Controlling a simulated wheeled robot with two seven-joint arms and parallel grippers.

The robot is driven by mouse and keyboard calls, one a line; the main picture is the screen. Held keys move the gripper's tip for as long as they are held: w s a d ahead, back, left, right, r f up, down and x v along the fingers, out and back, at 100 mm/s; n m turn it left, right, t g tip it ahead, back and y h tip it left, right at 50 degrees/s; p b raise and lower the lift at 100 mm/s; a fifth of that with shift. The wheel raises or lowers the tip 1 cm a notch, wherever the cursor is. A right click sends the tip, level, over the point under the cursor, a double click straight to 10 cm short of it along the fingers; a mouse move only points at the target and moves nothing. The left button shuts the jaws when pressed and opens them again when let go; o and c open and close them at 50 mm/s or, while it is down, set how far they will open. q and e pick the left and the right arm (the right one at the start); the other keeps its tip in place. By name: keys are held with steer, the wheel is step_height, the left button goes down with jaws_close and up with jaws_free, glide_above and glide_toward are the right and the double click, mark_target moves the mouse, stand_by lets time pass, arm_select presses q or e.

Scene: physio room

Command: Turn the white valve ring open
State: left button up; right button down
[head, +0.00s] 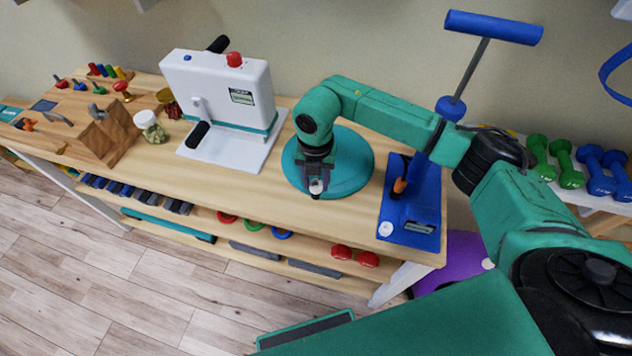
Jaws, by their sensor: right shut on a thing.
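A round teal cushion (357,172) lies on the wooden table, right of the white machine. My right arm reaches over it from the right, and my right gripper (316,184) points down at its front edge. The gripper is shut on a small white piece, which looks like the white valve ring (316,187). The fingers hide most of the ring, so how far it is turned cannot be told. My left gripper is not in view.
A white machine (227,90) with a red knob stands left of the cushion. A blue board (412,205) with an upright post and blue T-handle (494,27) stands to the right. A jar (150,126) and wooden block (108,137) are further left. Bare tabletop lies before the cushion.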

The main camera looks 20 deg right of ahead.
steer(key=shift+f+n, duration=0.2)
steer(key=shift+n, duration=0.3)
steer(key=shift+r, duration=0.2)
steer(key=shift+c, duration=2.3)
jaws_free()
arm_select(q)
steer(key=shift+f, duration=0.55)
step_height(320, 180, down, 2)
steer(key=b, duration=0.2)
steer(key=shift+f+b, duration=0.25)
steer(key=shift+b, duration=0.1)
arm_select(e)
step_height(320, 180, up, 15)
steer(key=shift+f, duration=0.2)
